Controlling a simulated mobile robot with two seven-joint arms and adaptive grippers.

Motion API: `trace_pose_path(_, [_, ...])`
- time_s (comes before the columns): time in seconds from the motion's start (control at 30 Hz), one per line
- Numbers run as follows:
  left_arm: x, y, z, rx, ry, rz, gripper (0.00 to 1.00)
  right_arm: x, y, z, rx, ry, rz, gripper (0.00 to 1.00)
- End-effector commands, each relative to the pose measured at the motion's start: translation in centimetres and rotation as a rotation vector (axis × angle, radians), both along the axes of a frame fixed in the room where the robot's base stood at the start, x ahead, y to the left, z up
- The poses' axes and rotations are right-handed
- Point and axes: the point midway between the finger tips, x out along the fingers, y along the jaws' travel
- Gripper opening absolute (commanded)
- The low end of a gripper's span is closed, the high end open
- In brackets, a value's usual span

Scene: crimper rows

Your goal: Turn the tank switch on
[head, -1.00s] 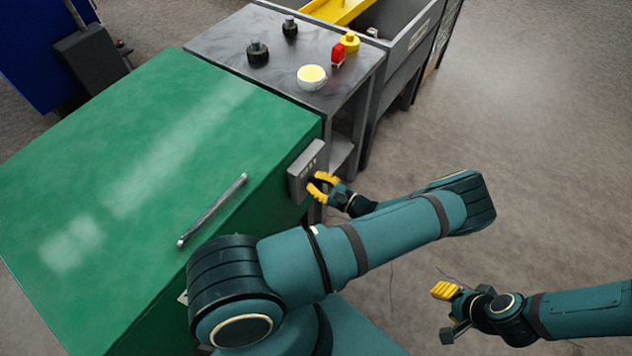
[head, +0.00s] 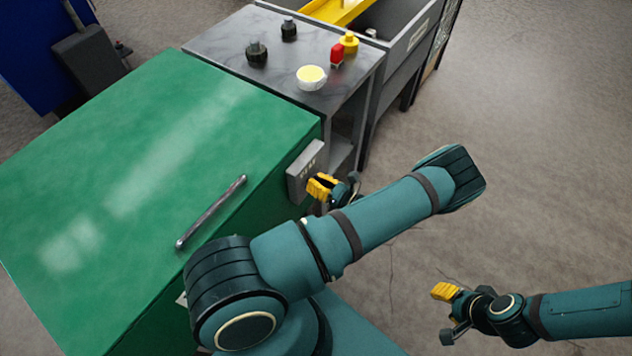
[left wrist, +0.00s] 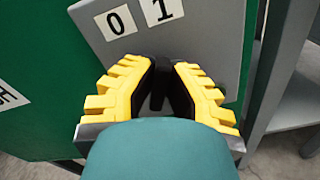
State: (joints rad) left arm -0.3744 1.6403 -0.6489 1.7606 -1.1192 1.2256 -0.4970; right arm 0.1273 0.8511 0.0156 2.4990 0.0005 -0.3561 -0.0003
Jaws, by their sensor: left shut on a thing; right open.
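The switch is on a grey box (head: 303,168) fixed to the side of the green tank (head: 130,150). In the left wrist view the box's grey face (left wrist: 205,45) carries a white "0" label and, to its right, a white "1" label. Below the labels, a dark switch handle (left wrist: 158,88) shows between the yellow fingers; its exact angle is hard to tell. My left gripper (head: 321,187) is shut on this handle, close in front of the box. My right gripper (head: 446,312) is open and empty over the floor at lower right, apart from the tank.
A metal handle bar (head: 212,212) lies on the tank's green top. Behind, a grey table (head: 300,40) holds dark knobs, a white-and-yellow bowl (head: 311,78), a red item (head: 337,56) and a yellow item (head: 349,42). The floor to the right is clear.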

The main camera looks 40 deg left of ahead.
Motion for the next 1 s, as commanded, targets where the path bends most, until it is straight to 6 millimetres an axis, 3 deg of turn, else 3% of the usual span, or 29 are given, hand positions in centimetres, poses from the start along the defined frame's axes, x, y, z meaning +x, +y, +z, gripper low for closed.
trace_pose_path(0.7, [-0.01, 0.11, 0.05, -0.006, 0.074, 0.001, 0.0, 0.02, 0.0, -0.06, 0.0, 0.0, 0.0, 0.47])
trace_pose_path(0.73, [-0.01, 0.11, 0.05, -0.006, 0.074, 0.001, 0.24, 0.02, 0.0, -0.06, 0.0, 0.0, 0.0, 0.47])
trace_pose_path(0.8, [0.0, 0.1, 0.05, -0.005, 0.073, 0.001, 0.42, 0.02, 0.0, -0.06, 0.0, 0.0, 0.0, 0.47])
trace_pose_path(1.0, [0.02, 0.04, 0.02, -0.007, 0.073, 0.0, 0.42, 0.02, 0.0, -0.06, 0.0, 0.0, 0.0, 0.47])
